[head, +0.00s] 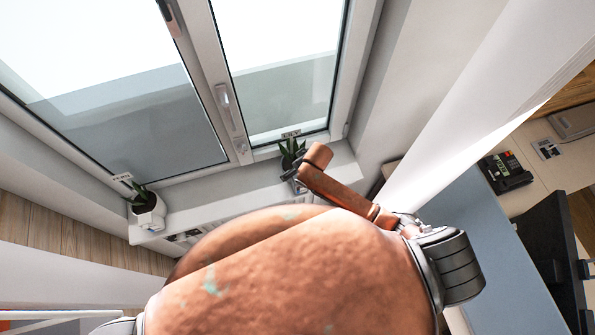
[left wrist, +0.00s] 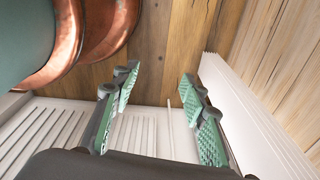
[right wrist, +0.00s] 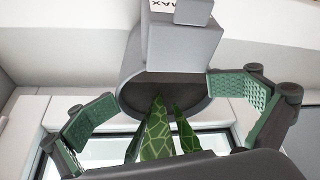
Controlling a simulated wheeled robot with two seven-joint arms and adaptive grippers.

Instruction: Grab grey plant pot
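The grey plant pot (right wrist: 190,55) fills the upper middle of the right wrist view, upside down there, with spiky green leaves (right wrist: 160,132) below its rim. My right gripper (right wrist: 165,90) is open, with one finger on each side of the pot. The right-hand finger is close to the rim; I cannot tell whether it touches. The left-hand finger stands apart. In the head view the plant (head: 291,152) is on the window sill, its pot mostly hidden by my right arm. My left gripper (left wrist: 158,78) is open and empty, above a wooden floor; the head view does not show it.
A second plant in a whitish pot (head: 149,213) stands at the sill's left end. Windows (head: 275,75) rise behind the sill (head: 210,198). White slatted panels (left wrist: 140,135) are near my left gripper. A desk with a black phone (head: 505,172) is at the right.

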